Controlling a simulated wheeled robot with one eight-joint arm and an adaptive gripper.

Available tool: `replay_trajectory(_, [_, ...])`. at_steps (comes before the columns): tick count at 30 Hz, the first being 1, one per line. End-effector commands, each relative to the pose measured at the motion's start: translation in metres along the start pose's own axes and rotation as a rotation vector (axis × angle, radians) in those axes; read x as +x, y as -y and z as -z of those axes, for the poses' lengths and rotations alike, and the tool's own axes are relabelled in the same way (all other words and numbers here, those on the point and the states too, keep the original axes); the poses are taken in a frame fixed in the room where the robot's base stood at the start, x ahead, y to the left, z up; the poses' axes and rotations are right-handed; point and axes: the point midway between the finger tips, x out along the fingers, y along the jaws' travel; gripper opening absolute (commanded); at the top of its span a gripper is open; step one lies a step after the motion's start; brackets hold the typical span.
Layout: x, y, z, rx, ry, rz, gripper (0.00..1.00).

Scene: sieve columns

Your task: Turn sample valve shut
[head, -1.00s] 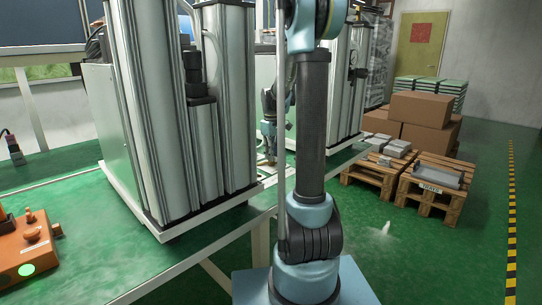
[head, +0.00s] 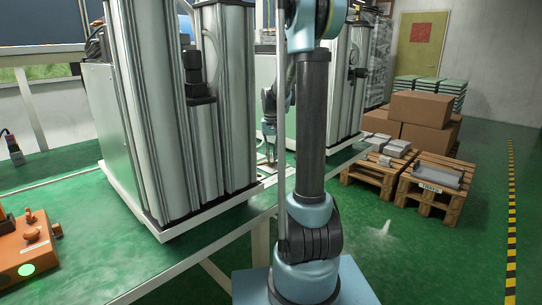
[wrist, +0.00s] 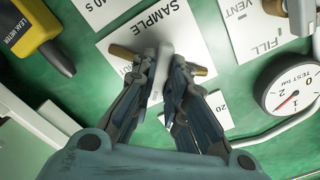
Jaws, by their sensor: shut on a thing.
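The sample valve shows in the wrist view as a pale grey lever (wrist: 166,58) crossing a brass pipe body (wrist: 199,73). It sits over a white plate marked SAMPLE (wrist: 148,28). My gripper (wrist: 165,82) has its two dark fingers closed on either side of the pale lever, and the fingertips hide part of it and of the brass body. The lever points roughly up and down in this view, across the brass body.
In the wrist view a yellow leak meter (wrist: 38,32) lies at the upper left. A pressure gauge (wrist: 292,95) and a FILL/VENT plate (wrist: 250,30) are at the right, with a curved pale tube nearby. In the head view tall metal columns (head: 160,100) stand on the green bench.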

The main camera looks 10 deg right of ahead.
Motion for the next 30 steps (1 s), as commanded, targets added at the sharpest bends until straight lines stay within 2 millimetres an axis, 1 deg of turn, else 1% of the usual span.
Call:
replay_trajectory(12, [-0.0007, 0.0005, 0.0019, 0.394, -0.003, 0.002, 0.0])
replay_trajectory(18, [-0.0007, 0.0006, 0.0021, 0.563, -0.003, 0.002, 0.0])
replay_trajectory(24, [-0.0008, 0.0007, 0.0022, 0.696, -0.003, 0.002, 0.0])
replay_trajectory(30, [-0.0008, 0.0008, 0.0024, 0.78, -0.003, 0.003, 0.0])
